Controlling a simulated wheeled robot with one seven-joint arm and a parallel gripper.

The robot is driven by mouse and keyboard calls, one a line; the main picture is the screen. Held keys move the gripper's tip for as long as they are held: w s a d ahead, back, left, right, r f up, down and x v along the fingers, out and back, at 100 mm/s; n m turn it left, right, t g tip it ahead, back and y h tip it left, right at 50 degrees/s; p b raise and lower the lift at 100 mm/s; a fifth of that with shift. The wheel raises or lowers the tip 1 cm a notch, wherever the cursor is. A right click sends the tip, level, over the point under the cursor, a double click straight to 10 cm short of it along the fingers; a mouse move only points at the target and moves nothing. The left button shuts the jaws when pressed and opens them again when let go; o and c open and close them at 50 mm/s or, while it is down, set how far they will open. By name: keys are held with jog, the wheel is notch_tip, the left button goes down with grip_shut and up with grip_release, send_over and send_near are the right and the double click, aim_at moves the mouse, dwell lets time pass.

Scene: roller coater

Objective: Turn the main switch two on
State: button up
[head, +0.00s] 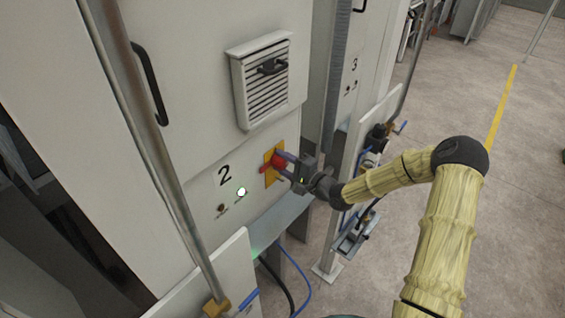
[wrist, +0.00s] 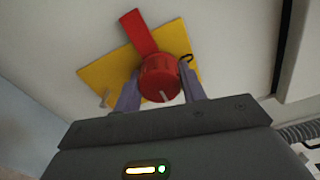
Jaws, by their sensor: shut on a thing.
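The main switch two is a red rotary knob (head: 278,160) on a yellow plate (head: 268,178), on the white cabinet panel to the right of the black number 2. My gripper (head: 285,168) is at the knob, its two fingers on either side of it and shut on it. In the wrist view the red knob (wrist: 160,78) sits between the purple-grey fingers, with a red handle arm pointing up and slightly left over the yellow plate (wrist: 110,70). A pale mark shows on the knob's face. The fingers hide part of the knob's sides.
A lit green-white lamp (head: 241,191) and a dark lamp (head: 221,208) sit below the number 2. A vented box (head: 262,80) is above the switch. A metal pipe (head: 150,150) runs down the cabinet at left. Valves and hoses stand right of the switch. Open floor lies farther right.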

jog(key=shift+f, duration=0.1)
dwell(0.4)
jog(key=o, duration=1)
jog(key=shift+d, duration=0.15)
jog(key=b+v, duration=0.5)
jog(key=v, duration=1.2)
jog(key=shift+s+d, duration=0.1)
jog(key=shift+s, duration=0.05)
